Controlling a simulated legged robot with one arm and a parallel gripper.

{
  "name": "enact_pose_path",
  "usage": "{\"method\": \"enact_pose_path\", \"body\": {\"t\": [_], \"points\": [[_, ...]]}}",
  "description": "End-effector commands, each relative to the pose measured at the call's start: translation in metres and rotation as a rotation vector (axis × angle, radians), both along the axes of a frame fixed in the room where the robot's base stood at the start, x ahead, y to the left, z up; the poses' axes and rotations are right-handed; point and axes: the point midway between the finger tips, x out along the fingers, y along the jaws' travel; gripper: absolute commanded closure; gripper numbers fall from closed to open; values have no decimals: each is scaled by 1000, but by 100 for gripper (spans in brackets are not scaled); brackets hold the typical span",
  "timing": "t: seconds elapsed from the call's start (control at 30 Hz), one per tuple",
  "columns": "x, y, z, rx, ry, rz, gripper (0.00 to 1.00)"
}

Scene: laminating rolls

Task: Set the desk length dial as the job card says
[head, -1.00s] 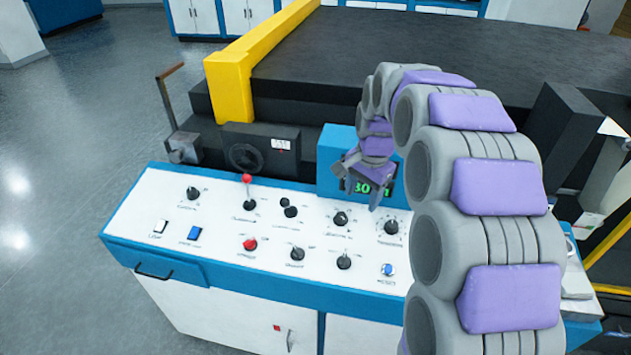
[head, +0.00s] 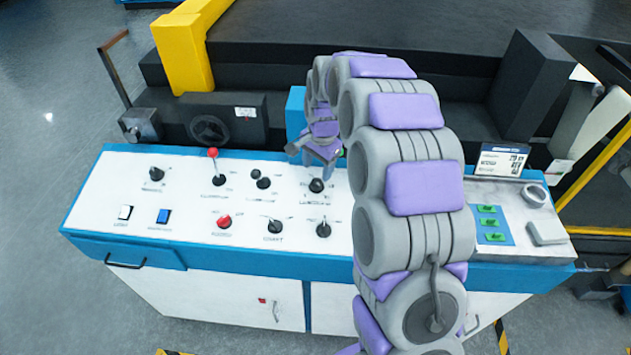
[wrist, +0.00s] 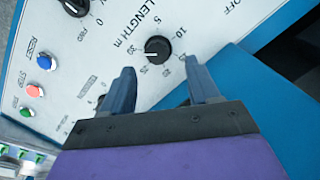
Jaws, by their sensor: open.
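The length dial (wrist: 157,48) is a black round knob on the white panel, with "LENGTH m" and a ring of numbers printed around it. In the wrist view my gripper (wrist: 163,82) is open and empty. Its two fingers point at the dial from either side, apart from it. A white printed card (head: 503,160) stands at the panel's right; its text is unreadable.
Other knobs surround the dial, including a black one (head: 323,230) in front and a red-tipped lever (head: 213,153) to the left. Blue (wrist: 44,62), red and green buttons are in the wrist view. A blue box (head: 295,112) stands behind, mostly hidden by my arm.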

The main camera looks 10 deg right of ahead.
Motion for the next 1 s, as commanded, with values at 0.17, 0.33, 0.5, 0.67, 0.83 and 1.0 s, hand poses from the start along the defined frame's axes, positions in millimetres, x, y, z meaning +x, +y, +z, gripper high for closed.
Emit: {"method": "enact_pose_path", "body": {"t": [0.17, 0.33, 0.5, 0.67, 0.83, 1.0], "points": [[3, 0, -34, 0, 1, 0, 39], [3, 3, -53, -1, 4, 0, 39], [4, 4, -59, -1, 2, 0, 39], [5, 4, -59, -1, 1, 0, 39], [5, 3, -59, -1, 1, 0, 47], [5, 3, -59, 0, 0, 0, 63]]}}
